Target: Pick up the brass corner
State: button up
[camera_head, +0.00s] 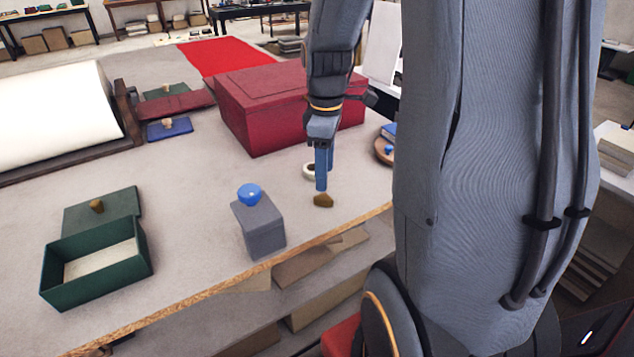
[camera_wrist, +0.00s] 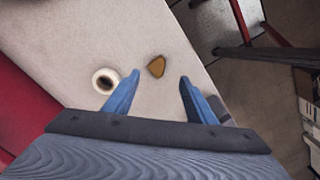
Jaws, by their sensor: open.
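The brass corner (camera_head: 323,200) is a small, brown-gold, roughly triangular piece lying on the table near its front edge. In the wrist view the brass corner (camera_wrist: 156,66) lies beyond my fingertips, between their lines. My gripper (camera_head: 322,188) points down just above and behind it in the head view. In the wrist view my gripper (camera_wrist: 159,78) has its two blue fingers apart with nothing between them. The gap in height between the fingertips and the brass corner is hard to tell.
A white ring-shaped roll (camera_wrist: 105,80) lies close by the left finger. A grey box (camera_head: 262,226) with a blue knob stands left of my gripper. A large red box (camera_head: 262,115) stands behind. An open green box (camera_head: 98,262) is at the left. The table edge (camera_head: 230,279) is near.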

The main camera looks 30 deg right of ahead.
aim_at(324, 197)
jog(key=shift+w+d+f, duration=0.1)
jog(key=shift+f, duration=0.15)
jog(key=shift+w+f+p, duration=0.15)
jog(key=shift+f+p, duration=0.4)
jog(key=shift+f, duration=1.25)
jog(key=shift+w+f+p, duration=0.15)
jog(key=shift+f+p, duration=0.4)
jog(key=shift+f, duration=1.25)
jog(key=c, duration=1.1)
